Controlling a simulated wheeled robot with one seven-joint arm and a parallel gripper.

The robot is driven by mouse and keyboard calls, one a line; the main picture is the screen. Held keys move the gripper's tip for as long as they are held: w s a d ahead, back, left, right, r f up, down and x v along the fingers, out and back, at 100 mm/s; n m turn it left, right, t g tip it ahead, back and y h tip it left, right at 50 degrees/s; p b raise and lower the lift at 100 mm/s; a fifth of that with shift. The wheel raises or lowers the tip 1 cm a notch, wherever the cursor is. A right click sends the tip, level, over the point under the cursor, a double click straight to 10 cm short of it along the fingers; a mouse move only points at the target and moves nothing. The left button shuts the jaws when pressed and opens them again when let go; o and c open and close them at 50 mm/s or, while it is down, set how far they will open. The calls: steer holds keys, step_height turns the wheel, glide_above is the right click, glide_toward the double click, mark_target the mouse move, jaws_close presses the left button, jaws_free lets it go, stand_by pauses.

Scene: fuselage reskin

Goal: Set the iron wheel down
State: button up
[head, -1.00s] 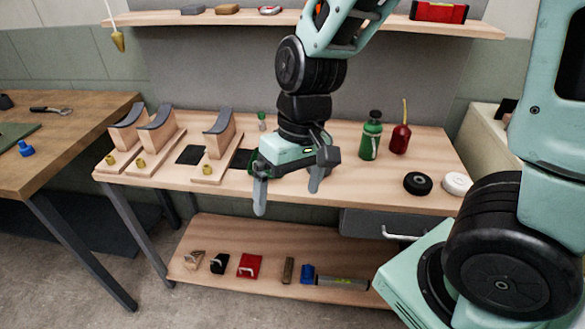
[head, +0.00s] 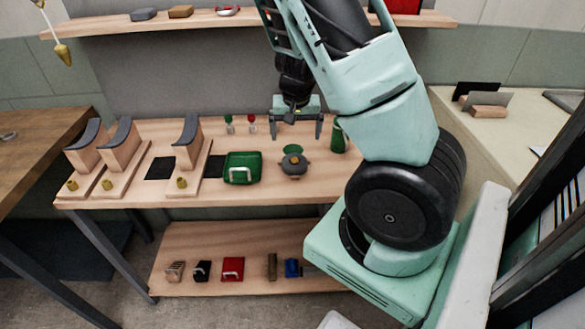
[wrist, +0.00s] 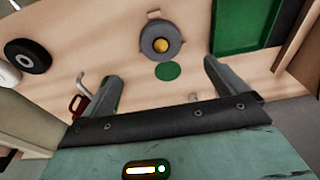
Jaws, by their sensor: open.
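The iron wheel, as I take it, is a grey round piece (head: 293,166) with a brass-coloured centre, lying on the workbench. It shows in the wrist view (wrist: 147,40) as well. A flat green disc (head: 293,149) lies just behind it; in the wrist view the disc (wrist: 168,71) sits between the wheel and my gripper, with the wheel beside it. My gripper (head: 297,122) is open and empty, back beyond the wheel. Its two spread fingers (wrist: 160,84) touch nothing in the wrist view.
Several wooden stands (head: 188,150) are further left. A black wheel (wrist: 28,56) lies apart. The bench's front edge is near.

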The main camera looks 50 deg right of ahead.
mark_target(294, 161)
steer(key=f, duration=0.3)
steer(key=f+b, duration=0.1)
steer(key=f, duration=0.3)
steer(key=w+f+b, duration=0.1)
steer(key=f, duration=0.2)
steer(key=shift+d+f, duration=0.25)
steer(key=shift+d, duration=0.15)
